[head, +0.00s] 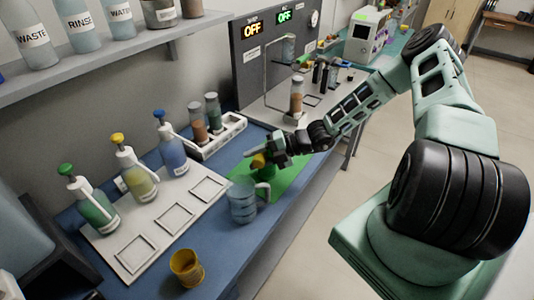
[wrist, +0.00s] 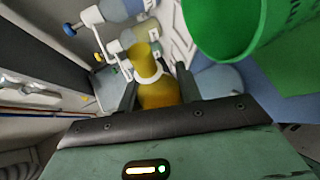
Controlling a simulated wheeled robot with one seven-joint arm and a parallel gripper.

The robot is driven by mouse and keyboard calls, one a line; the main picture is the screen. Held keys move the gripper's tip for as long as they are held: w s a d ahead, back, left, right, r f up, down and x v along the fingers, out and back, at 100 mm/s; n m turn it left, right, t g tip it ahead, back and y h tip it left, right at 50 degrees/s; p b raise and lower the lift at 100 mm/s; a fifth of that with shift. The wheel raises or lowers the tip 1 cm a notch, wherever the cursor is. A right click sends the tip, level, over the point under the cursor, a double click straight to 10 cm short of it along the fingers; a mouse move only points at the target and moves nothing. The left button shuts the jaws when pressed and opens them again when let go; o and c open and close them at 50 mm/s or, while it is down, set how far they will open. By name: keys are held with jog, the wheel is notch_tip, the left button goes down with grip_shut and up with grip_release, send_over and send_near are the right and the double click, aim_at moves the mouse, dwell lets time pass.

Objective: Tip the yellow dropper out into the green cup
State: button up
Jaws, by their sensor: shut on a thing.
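My gripper (head: 268,155) is shut on the yellow dropper (head: 258,160), above the green mat. In the wrist view the dropper (wrist: 158,95) is a yellow body with a narrower far end and a white ring, between the two fingers (wrist: 158,86). The green cup (head: 264,173) stands on the mat, just below and close to the dropper in the head view. In the wrist view the green cup (wrist: 226,25) is large at the upper right, with its round opening showing. The dropper appears beside the cup there; I cannot tell whether its tip is over the opening.
A clear jug (head: 243,204) stands just in front of the green mat (head: 290,175). A yellow cup (head: 187,267) is at the front of the blue bench. Several pump bottles (head: 142,183) stand along a white board (head: 138,253) at left. A rack with vials (head: 222,137) is behind.

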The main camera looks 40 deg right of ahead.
jog(key=shift+d+r+m+y+p, duration=0.1)
jog(key=shift+r+m+y+p, duration=0.8)
jog(key=shift+p, duration=0.5)
dwell(0.4)
jog(key=shift+w+d+r+m+g+y+p, duration=0.15)
jog(key=shift+r+m+y+p, duration=0.2)
jog(key=shift+m, duration=0.3)
jog(key=shift+w+d+r+m+g+y+p, duration=0.1)
jog(key=shift+w+r+m+g+y+p, duration=0.1)
jog(key=shift+r+m+y, duration=0.35)
dwell(5.0)
